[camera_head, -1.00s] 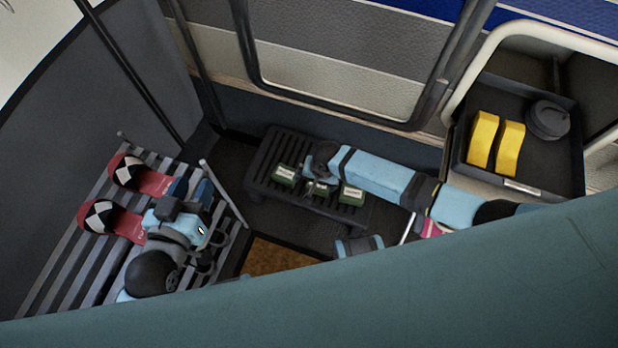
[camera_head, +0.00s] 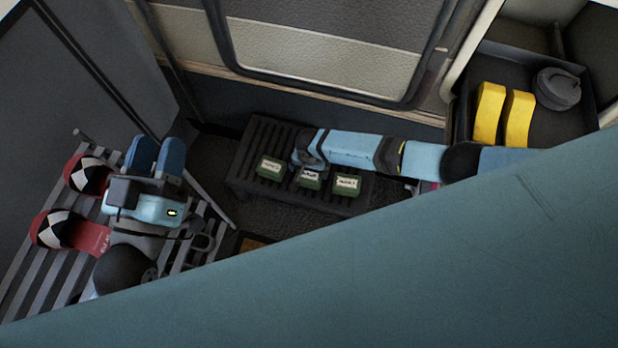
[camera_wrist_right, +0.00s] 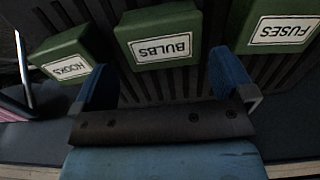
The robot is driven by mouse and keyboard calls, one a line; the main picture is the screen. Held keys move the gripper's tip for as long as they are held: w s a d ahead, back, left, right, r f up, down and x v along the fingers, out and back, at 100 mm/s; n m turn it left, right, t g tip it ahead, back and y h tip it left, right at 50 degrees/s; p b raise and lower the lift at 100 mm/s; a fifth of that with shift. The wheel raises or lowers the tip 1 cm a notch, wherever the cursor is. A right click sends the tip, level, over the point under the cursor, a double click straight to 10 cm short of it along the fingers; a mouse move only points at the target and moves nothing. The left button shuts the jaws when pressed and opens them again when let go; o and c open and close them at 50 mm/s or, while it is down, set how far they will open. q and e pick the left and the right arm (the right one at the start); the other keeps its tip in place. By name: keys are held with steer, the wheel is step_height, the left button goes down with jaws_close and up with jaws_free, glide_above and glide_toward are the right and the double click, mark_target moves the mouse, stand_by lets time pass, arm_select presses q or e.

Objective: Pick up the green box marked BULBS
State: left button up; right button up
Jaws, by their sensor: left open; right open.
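The green box marked BULBS (camera_wrist_right: 158,36) has a white label, upside down in the right wrist view. It lies between two similar green boxes, HOOKS (camera_wrist_right: 72,54) and FUSES (camera_wrist_right: 280,28). In the head view it is the middle box (camera_head: 311,179) on the dark slatted bench (camera_head: 240,178). My right gripper (camera_wrist_right: 161,80) is open and empty, its blue fingers spread to either side of the BULBS box and apart from it. In the head view the right gripper (camera_head: 306,150) is just behind that box, fingertips mostly hidden. My left gripper (camera_head: 155,156) is open and empty above the left slatted bench.
Red slippers with checkered toes (camera_head: 75,232) lie on the left slatted bench (camera_head: 35,282). Two yellow objects (camera_head: 503,116) and a grey round lidded item (camera_head: 558,88) sit in a dark tray at the right. A large teal surface covers the lower head view.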

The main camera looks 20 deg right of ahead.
mark_target(309, 174)
step_height(309, 174, down, 5)
steer(key=b, duration=0.3)
steer(key=shift+a, duration=0.1)
arm_select(q)
steer(key=shift+g, duration=0.9)
steer(key=f, duration=0.5)
steer(key=shift+w+d, duration=0.2)
steer(key=shift+d, duration=0.05)
arm_select(e)
steer(key=shift+r, duration=0.1)
steer(key=c, duration=0.6)
arm_select(q)
steer(key=shift+r, duration=0.1)
